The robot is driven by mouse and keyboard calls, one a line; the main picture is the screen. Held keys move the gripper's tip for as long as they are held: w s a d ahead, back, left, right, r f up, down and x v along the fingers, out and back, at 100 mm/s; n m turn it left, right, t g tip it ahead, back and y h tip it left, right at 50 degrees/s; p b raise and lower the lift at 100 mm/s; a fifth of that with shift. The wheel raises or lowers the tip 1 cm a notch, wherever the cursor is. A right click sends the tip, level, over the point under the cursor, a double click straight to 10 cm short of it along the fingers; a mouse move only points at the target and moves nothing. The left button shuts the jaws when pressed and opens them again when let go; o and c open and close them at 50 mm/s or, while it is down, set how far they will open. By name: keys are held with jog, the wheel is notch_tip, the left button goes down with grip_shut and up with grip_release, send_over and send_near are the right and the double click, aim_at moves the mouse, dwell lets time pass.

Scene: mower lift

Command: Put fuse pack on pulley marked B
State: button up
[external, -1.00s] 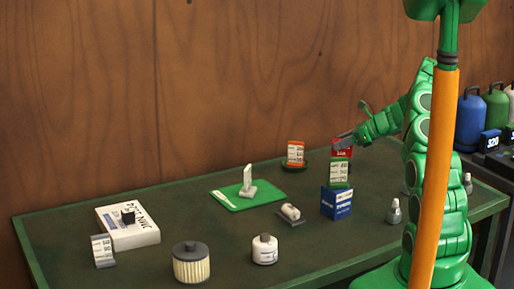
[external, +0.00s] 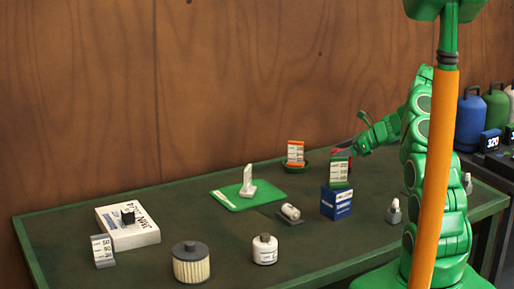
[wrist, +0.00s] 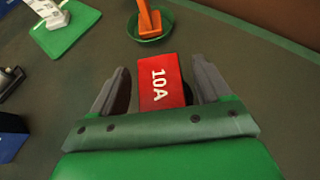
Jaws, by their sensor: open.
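The fuse pack is a red block marked 10A (wrist: 161,84), between the two grey fingers of my gripper (wrist: 161,72) in the wrist view. The fingers are open, with a gap on each side of the pack. A dark rounded edge (wrist: 188,93) shows at its right side; I cannot tell whether it is a pulley. In the external view my gripper (external: 346,148) is behind the green-framed card (external: 340,171), with only a bit of red (external: 341,151) showing. I can read no B mark in either view.
The green-framed card stands at a blue box (external: 336,202). An orange card (external: 295,152) stands in a green dish (wrist: 151,38) just beyond the gripper. A green mat (external: 240,203) with a white part lies left. The table's front middle holds a canister (external: 265,250).

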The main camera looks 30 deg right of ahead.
jog(key=shift+s+d+r, duration=0.1)
jog(key=shift+d+r, duration=0.05)
jog(key=shift+r, duration=0.05)
jog(key=v, duration=1.2)
jog(key=s+a+r+n+g+y, duration=0.15)
jog(key=a+r+n, duration=0.3)
jog(key=a, duration=0.45)
jog(key=s+a+r+n+g, duration=0.1)
jog(key=a+r+n+g, duration=0.15)
jog(key=a+r, duration=0.45)
jog(key=s+a+r+n+g+h, duration=0.1)
jog(key=s+a+r+n+g, duration=0.1)
jog(key=s+a+n, duration=0.35)
jog(key=s+a+r+n+g+h, duration=0.1)
jog(key=s+a+r+n+g, duration=0.1)
jog(key=s+a, duration=0.7)
jog(key=s+a+r+n+g+h, duration=0.1)
jog(key=s+a+n+h, duration=0.2)
jog(key=s, duration=0.4)
jog(key=s+a+r+n+g, duration=0.1)
jog(key=s+a+n, duration=0.3)
jog(key=s+a, duration=0.15)
jog(key=s+d+f+n+h, duration=0.1)
jog(key=s+d+n+h, duration=0.1)
jog(key=s, duration=0.7)
jog(key=s+d+n+h, duration=0.3)
jog(key=s, duration=0.6)
jog(key=shift+s+d+f+n, duration=0.25)
jog(key=shift+f+n, duration=0.1)
jog(key=shift+f, duration=0.05)
